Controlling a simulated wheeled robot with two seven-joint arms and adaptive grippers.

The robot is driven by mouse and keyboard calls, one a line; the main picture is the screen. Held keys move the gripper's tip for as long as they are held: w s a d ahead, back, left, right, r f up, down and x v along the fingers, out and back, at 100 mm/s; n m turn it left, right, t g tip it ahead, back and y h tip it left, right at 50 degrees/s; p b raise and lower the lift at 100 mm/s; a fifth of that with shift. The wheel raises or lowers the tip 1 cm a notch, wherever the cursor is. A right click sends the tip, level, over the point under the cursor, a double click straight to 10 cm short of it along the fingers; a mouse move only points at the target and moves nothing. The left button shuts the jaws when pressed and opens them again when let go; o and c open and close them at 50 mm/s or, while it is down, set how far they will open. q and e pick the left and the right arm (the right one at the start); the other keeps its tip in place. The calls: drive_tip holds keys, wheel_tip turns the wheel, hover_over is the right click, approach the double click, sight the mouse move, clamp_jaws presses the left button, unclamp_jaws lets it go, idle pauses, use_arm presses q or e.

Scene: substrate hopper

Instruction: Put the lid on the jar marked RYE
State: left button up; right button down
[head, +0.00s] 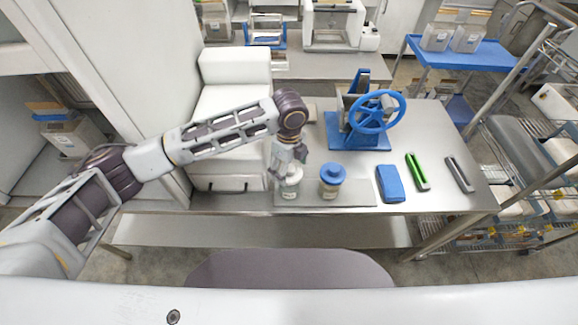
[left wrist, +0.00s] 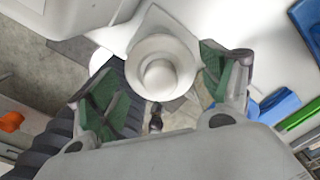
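A jar with a white top (head: 291,181) stands at the front left of the table, on a grey mat. Its label is too small to read. A second jar with a blue lid (head: 331,181) stands to its right, its label also unreadable. My left gripper (head: 287,160) points down at the white top, fingers on either side of it. In the left wrist view a round white lid with a knob (left wrist: 160,74) lies between the green-padded fingers of my left gripper (left wrist: 163,86). I cannot tell whether the pads press on it. My right gripper is not in view.
A blue hand-wheel device (head: 366,115) stands behind the jars. A blue block (head: 390,184), a green-edged tool (head: 417,171) and a grey tool (head: 459,174) lie to the right. A white drawer unit (head: 230,120) is at left, a rack at far right.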

use_arm(q)
drive_tip(key=shift+o, duration=0.9)
drive_tip(key=shift+r, duration=0.1)
wheel_tip(320, 180, up, 12)
drive_tip(key=shift+d+f, duration=0.1)
drive_tip(key=shift+f, duration=0.1)
idle(0.9)
